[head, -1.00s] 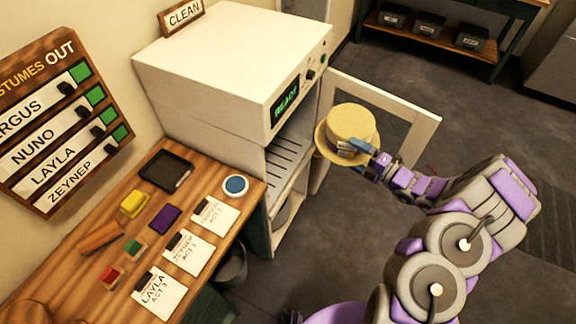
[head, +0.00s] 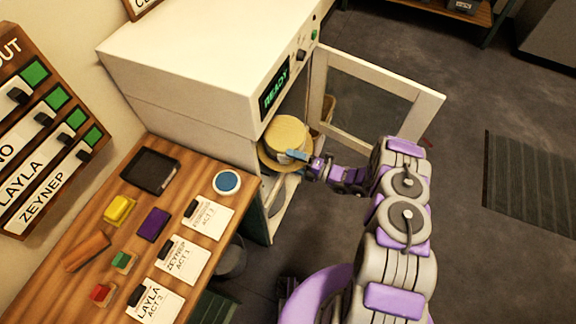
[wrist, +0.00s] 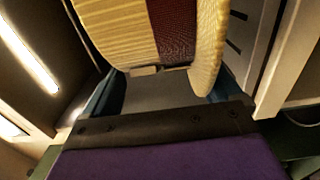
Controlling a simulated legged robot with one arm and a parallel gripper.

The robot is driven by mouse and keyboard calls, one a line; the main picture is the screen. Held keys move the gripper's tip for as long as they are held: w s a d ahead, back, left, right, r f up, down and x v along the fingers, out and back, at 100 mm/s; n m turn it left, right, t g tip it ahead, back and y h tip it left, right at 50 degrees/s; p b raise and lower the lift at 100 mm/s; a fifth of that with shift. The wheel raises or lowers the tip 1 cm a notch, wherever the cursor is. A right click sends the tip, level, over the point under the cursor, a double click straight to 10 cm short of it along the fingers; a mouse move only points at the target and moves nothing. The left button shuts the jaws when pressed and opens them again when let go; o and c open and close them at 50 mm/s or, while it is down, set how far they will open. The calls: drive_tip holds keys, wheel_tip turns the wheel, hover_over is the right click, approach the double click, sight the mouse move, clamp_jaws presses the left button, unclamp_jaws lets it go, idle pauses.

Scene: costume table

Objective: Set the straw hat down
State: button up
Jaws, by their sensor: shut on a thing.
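The straw hat (head: 286,132) is yellow with a dark band and is at the open front of the white cabinet (head: 190,75), partly inside it. My gripper (head: 298,157) is shut on the near side of the hat's brim. In the wrist view the hat (wrist: 115,30) fills the top middle, with its dark red band (wrist: 172,30) showing between crown and brim. Whether the hat touches the cabinet's shelf is hidden.
The cabinet's framed door (head: 375,85) stands open to the right, behind my arm. Its display (head: 275,90) reads READY. A wooden table (head: 50,285) at the left holds cards, coloured blocks, a black tray (head: 150,170) and a round blue-topped item (head: 227,182).

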sight(288, 170)
drive_tip(key=f, duration=0.3)
drive_tip(key=shift+d+b, duration=0.2)
drive_tip(key=shift+b, duration=0.1)
drive_tip(key=a+f, duration=0.2)
drive_tip(key=f, duration=0.1)
drive_tip(key=shift+a+f+b, duration=0.15)
drive_tip(key=shift+a+b, duration=0.1)
drive_tip(key=shift+b, duration=0.05)
drive_tip(key=shift+d+f, duration=0.9)
drive_tip(key=shift+d, duration=0.15)
drive_tip(key=shift+a+f, duration=0.1)
drive_tip(key=shift+a, duration=0.1)
drive_tip(key=o, duration=0.9)
drive_tip(key=shift+a+b, duration=0.3)
drive_tip(key=shift+o, duration=0.4)
drive_tip(key=shift+a+f, duration=0.1)
drive_tip(key=shift+a, duration=0.2)
